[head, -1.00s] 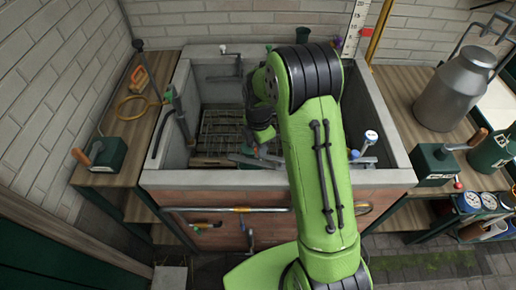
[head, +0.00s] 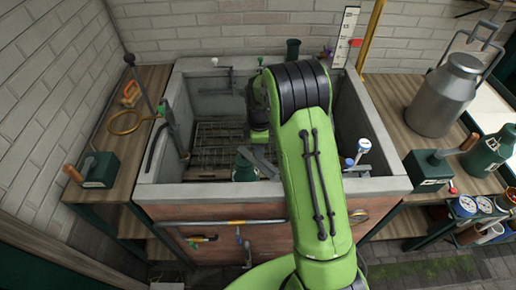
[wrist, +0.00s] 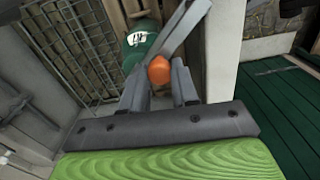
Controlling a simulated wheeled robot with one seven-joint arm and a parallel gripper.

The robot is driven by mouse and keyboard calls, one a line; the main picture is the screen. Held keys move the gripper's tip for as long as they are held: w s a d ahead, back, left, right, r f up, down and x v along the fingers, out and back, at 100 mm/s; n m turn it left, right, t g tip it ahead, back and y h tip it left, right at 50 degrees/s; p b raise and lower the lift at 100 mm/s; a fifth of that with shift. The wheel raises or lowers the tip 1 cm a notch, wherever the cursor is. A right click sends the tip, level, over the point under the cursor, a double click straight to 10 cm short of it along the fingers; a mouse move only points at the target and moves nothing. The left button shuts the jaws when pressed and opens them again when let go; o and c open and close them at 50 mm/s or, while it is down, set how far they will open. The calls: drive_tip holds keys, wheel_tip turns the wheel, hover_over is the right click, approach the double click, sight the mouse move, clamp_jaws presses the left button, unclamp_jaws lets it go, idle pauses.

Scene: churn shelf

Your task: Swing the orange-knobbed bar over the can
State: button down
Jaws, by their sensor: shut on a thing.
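The orange knob (wrist: 158,70) sits between the fingertips of my gripper (wrist: 159,78) in the wrist view, and the gripper is shut on it. The grey bar (wrist: 186,26) runs from the knob up and to the right, passing beside the right edge of the green can. The green can (wrist: 142,42) has a white label and stands just beyond the knob. In the head view the can (head: 245,170) stands inside the stone trough, with the grey bar (head: 265,163) slanting beside it on the right. My arm hides the gripper's fingers and the knob there.
The stone trough's walls (head: 168,187) surround the can and bar. A metal rack (head: 217,142) lies on its floor. Wooden side benches hold a crank box (head: 97,170) on the left and a milk churn (head: 447,95) on the right.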

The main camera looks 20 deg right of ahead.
drive_tip(key=shift+w+r, duration=0.1)
idle(0.3)
drive_tip(key=c, duration=0.8)
unclamp_jaws()
drive_tip(key=shift+c, duration=0.2)
wheel_tip(320, 180, up, 16)
drive_tip(key=p, duration=0.1)
drive_tip(key=shift+p, duration=0.35)
